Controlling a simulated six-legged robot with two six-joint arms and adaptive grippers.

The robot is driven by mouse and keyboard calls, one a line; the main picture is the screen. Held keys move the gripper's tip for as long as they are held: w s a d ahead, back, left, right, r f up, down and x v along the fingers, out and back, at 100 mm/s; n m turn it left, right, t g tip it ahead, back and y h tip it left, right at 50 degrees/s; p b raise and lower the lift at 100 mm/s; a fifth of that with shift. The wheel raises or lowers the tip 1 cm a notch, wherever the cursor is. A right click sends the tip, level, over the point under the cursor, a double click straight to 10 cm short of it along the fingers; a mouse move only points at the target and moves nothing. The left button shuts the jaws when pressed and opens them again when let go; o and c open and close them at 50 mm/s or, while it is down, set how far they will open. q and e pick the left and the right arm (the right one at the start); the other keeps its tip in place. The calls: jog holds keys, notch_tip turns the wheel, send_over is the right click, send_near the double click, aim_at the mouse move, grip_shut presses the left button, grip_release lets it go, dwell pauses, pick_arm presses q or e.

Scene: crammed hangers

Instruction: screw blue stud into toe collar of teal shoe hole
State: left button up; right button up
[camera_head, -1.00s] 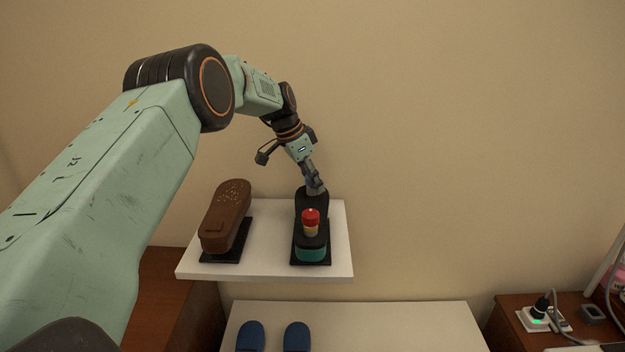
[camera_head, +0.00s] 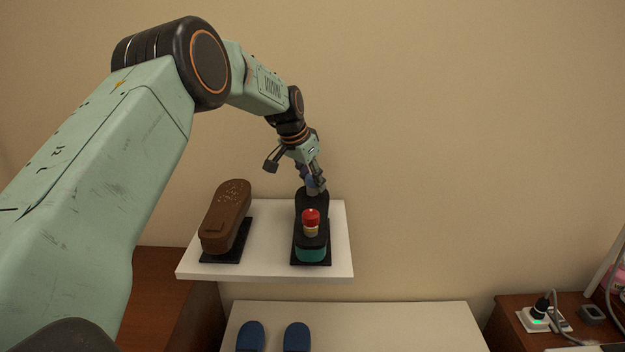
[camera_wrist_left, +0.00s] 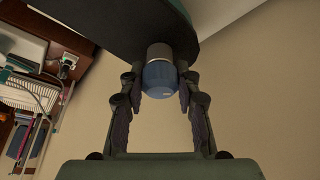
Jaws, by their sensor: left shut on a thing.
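The teal shoe (camera_head: 311,254) lies sole up on a black stand, its dark sole on top. My left gripper (camera_head: 314,184) is at the sole's far end, fingers pointing down. It is shut on the blue stud (camera_head: 309,182), which is partly hidden by the fingers. In the left wrist view the blue stud (camera_wrist_left: 159,78) sits between my left gripper's fingertips (camera_wrist_left: 160,84), in line with the grey toe collar (camera_wrist_left: 159,50) on the dark sole. The stud meets the collar; how deep it sits I cannot tell. My right gripper is not in view.
A red stud (camera_head: 311,215) with a yellow band stands on the sole's near end. A brown shoe (camera_head: 226,216) lies on a black stand to the left. Both stands are on a white shelf (camera_head: 340,262). Blue slippers (camera_head: 297,337) lie below. The wall is close behind.

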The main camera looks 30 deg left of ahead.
pick_arm(q)
jog(key=m+h, duration=0.1)
jog(key=m, duration=0.3)
jog(key=shift+h, duration=0.3)
jog(key=shift+f+m+g+h, duration=0.1)
jog(key=shift+m+g+h, duration=0.45)
jog(key=shift+m, duration=1.05)
jog(key=o, duration=0.6)
jog(key=shift+d, duration=0.1)
jog(key=n+y, duration=0.1)
jog(key=n, duration=0.1)
jog(key=n+t+y, duration=0.1)
jog(key=n, duration=0.2)
jog(key=shift+n+y, duration=0.35)
jog(key=shift+n, duration=0.75)
